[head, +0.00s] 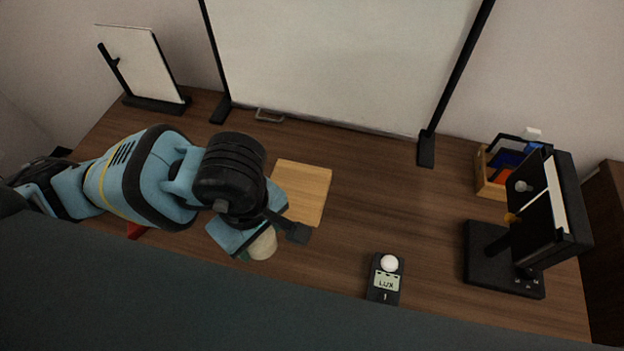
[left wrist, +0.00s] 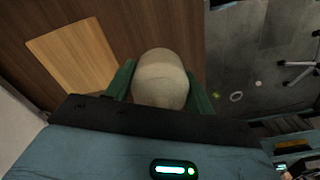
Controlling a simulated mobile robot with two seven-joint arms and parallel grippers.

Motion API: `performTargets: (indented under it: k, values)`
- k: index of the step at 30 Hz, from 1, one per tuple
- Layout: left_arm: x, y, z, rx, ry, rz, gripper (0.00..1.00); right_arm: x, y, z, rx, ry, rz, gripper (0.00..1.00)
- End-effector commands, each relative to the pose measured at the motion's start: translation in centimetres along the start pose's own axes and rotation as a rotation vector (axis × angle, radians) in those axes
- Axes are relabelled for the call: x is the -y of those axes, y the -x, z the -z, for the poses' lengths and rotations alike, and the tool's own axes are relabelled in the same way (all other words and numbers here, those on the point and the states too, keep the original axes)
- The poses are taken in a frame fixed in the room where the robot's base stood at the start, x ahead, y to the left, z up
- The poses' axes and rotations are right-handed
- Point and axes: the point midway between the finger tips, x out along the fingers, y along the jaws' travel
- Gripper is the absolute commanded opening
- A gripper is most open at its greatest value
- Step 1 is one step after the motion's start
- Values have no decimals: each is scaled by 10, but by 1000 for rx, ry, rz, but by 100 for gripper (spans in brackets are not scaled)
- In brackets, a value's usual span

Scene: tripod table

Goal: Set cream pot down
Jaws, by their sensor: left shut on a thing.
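The cream pot (left wrist: 161,80) is between the two green fingers of my left gripper (left wrist: 160,88) in the left wrist view, and the gripper is shut on it. In the head view the pot (head: 263,244) shows only in part below my left gripper (head: 250,243), near the front edge of the table (head: 340,240). The gripper body hides the rest. Whether the pot touches the table I cannot tell. A light wooden board (head: 303,188) lies on the table just behind the gripper. It also shows in the left wrist view (left wrist: 74,56), left of the pot.
A lux meter (head: 385,281) lies to the right near the front edge. A black lamp-like stand (head: 500,262) and a wooden box with coloured things (head: 490,187) stand at the right. A white screen (head: 340,60) stands at the back. The middle right of the table is clear.

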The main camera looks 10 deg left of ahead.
Motion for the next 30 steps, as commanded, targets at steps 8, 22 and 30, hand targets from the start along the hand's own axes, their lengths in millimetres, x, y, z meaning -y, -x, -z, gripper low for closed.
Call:
performTargets:
  k: [8, 22, 30]
  values:
    - [2, 2, 2, 0, -3, -1, 26, 0, 0, 0, 1, 0, 0, 36]
    - [-65, -4, 29, -1, 1, -3, 26, 0, 4, 6, -9, 1, 0, 36]
    - [-114, -9, 49, 0, 1, -3, 26, 0, 5, 8, -12, 1, -1, 36]
